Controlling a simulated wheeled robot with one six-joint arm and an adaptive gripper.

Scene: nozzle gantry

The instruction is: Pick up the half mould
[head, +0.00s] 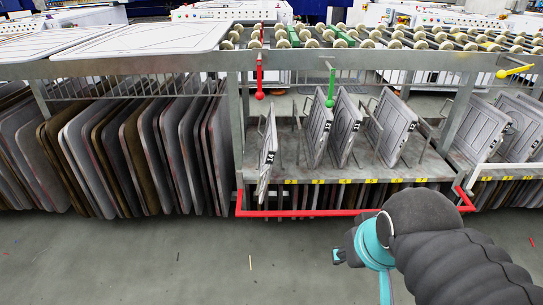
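Several grey half moulds stand on edge on the rack's middle shelf. The leftmost mould (267,158) is seen almost edge-on and bears a dark number. Two more, a second mould (317,130) and a third mould (345,125), stand close together to its right. A wider mould (391,122) leans further right, with a metal handle at its side. My arm, dark with teal rings, reaches in from the lower right. Its end, my gripper (352,247), is in front of and below the shelf, apart from the moulds. The fingers cannot be made out clearly.
A red bar (310,213) runs along the rack's front. Many panels (130,150) fill the left rack. More moulds (480,125) stand at right. The grey floor (150,265) in front is mostly clear.

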